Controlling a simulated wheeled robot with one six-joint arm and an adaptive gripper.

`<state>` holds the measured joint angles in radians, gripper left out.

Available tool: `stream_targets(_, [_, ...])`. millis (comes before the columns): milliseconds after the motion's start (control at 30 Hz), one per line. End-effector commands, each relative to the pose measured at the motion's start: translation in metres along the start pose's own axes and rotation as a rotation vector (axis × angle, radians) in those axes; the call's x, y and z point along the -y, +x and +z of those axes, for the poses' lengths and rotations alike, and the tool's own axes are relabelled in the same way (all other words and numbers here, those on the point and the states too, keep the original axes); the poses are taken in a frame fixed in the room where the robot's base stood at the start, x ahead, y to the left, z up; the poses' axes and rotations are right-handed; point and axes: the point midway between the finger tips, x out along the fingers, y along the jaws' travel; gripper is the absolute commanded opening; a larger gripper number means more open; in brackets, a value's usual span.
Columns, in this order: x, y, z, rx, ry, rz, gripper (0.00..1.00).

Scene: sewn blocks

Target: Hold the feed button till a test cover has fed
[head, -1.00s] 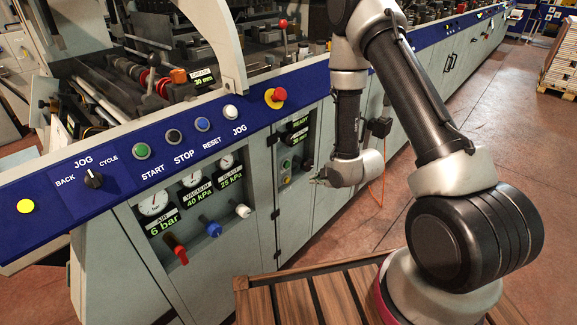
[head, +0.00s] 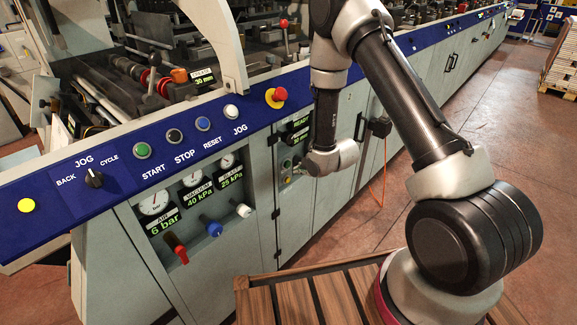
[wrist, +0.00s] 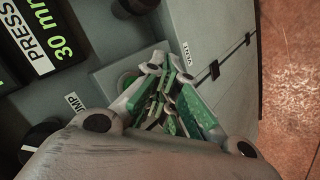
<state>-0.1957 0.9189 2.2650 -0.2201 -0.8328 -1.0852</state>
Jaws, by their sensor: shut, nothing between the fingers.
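My gripper (head: 287,179) is at the small control panel on the machine's side; in the wrist view its fingertips (wrist: 167,66) are drawn together with nothing held. A green button (head: 287,163) sits on that panel below the display, just above the gripper in the head view. I cannot read a feed label in either view, so I cannot tell which control is the feed button. Whether the tips touch the panel cannot be told. No test cover can be made out.
The panel display (head: 300,125) reads READY. In the wrist view a display (wrist: 62,48) reads 30 mm, and a black knob (wrist: 40,138) stands at lower left. A red stop button (head: 277,96) is above. An orange cable (head: 379,185) hangs to the right.

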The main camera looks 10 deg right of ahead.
Motion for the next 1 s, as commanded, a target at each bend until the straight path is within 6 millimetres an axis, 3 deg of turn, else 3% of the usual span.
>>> stream_targets(233, [-0.0059,0.0079,-0.0059,0.0,0.0,0.0,0.0])
stream_targets(1000, [-0.0058,0.008,-0.006,0.0,0.001,0.0,0.0])
